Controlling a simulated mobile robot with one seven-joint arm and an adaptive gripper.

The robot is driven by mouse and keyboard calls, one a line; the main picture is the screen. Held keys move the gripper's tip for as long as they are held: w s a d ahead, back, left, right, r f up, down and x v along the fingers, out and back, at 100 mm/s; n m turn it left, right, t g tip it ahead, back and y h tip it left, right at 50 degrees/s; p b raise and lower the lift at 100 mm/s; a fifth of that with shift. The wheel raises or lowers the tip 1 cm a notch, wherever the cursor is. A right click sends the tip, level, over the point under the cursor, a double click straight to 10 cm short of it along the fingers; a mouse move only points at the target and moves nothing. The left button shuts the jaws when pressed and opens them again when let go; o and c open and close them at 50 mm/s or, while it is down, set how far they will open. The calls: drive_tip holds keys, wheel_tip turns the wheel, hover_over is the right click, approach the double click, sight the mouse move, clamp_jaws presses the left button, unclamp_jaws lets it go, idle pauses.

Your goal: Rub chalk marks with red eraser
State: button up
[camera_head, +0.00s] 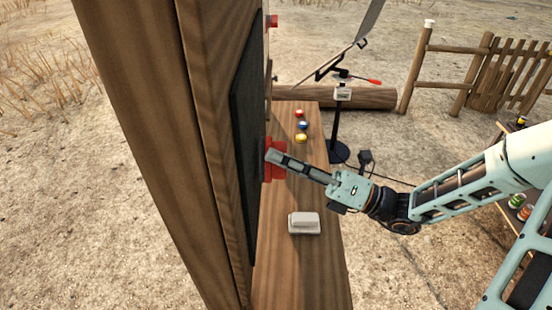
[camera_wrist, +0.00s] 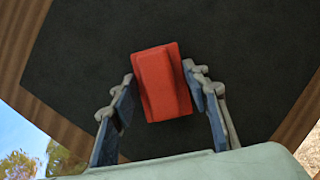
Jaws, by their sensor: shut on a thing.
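The red eraser (camera_wrist: 161,83) is a block with a raised ridge. It sits between the fingertips of my gripper (camera_wrist: 160,76) in the wrist view, and the gripper is shut on it. In the head view the eraser (camera_head: 278,174) is at the face of the dark board (camera_head: 248,130), partly behind my gripper (camera_head: 271,157). The board (camera_wrist: 75,60) fills most of the wrist view behind the eraser. I cannot tell whether the eraser touches it. No chalk marks can be made out; the board is seen nearly edge-on in the head view.
A wooden plank surface (camera_head: 270,285) runs below the board. On it are a white block (camera_head: 304,222) and small red (camera_head: 299,113), blue (camera_head: 302,124) and yellow (camera_head: 301,138) items. A black stand (camera_head: 337,125) is beyond. A thick wooden post (camera_head: 150,120) stands left of the board.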

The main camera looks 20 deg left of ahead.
drive_tip(key=shift+w+d, duration=0.2)
drive_tip(key=shift+d, duration=0.6)
drive_tip(key=shift+w+d, duration=0.15)
drive_tip(key=shift+d, duration=0.7)
drive_tip(key=shift+w+d, duration=0.2)
drive_tip(key=shift+d, duration=0.6)
drive_tip(key=shift+d, duration=0.1)
drive_tip(key=shift+w+d, duration=0.2)
drive_tip(key=shift+d, duration=0.5)
drive_tip(key=shift+w+d, duration=0.15)
drive_tip(key=shift+d, duration=0.5)
